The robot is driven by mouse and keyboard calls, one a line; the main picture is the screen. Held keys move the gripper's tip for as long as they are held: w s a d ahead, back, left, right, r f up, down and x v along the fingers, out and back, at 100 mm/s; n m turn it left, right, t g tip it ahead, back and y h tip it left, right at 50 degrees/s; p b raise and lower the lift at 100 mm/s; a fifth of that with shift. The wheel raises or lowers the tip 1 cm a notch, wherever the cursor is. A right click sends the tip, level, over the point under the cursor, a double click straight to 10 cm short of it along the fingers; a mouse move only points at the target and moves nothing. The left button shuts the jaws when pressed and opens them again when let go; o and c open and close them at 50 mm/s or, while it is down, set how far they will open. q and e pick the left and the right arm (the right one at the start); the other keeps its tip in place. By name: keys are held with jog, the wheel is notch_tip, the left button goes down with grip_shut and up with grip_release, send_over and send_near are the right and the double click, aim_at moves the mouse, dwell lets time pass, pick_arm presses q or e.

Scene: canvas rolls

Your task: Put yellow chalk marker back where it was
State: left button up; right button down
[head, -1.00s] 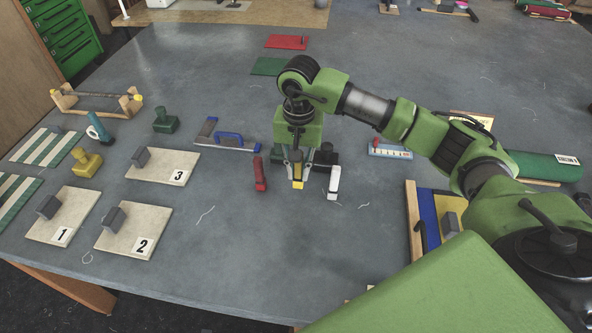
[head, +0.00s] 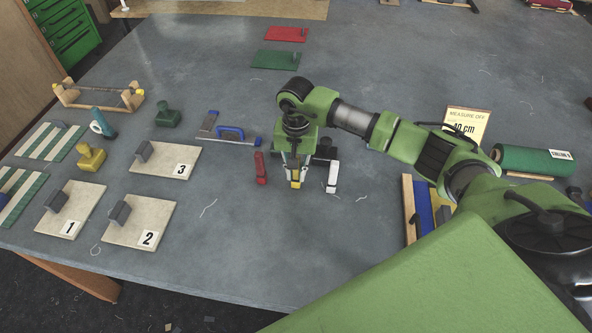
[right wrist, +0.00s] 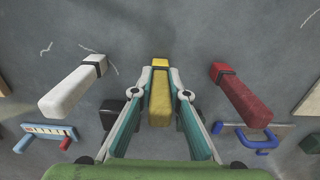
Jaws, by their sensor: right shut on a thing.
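The yellow chalk marker (head: 296,180) is between the fingers of my right gripper (head: 295,174), which is shut on it. In the right wrist view the white one (right wrist: 75,88) is left and the red one (right wrist: 243,97) right. My left gripper is not in view.
A blue-handled tool (head: 231,133) lies behind the red marker. A black object (head: 326,148) is partly hidden behind the gripper. Numbered boards (head: 165,160) lie at left. A green roll (head: 535,160) and a measure card (head: 467,124) are at right. The table in front is clear.

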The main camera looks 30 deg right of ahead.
jog(key=c, duration=2)
grip_release()
jog(key=shift+o, duration=0.2)
jog(key=shift+r+p, duration=0.2)
jog(key=shift+p, duration=0.15)
jog(key=shift+r+b, duration=0.25)
jog(key=shift+b, duration=0.15)
notch_tip(320, 180, up, 11)
jog(key=b, duration=0.4)
jog(key=shift+f, duration=0.2)
jog(key=shift+s+r, duration=0.1)
jog(key=shift+r, duration=0.3)
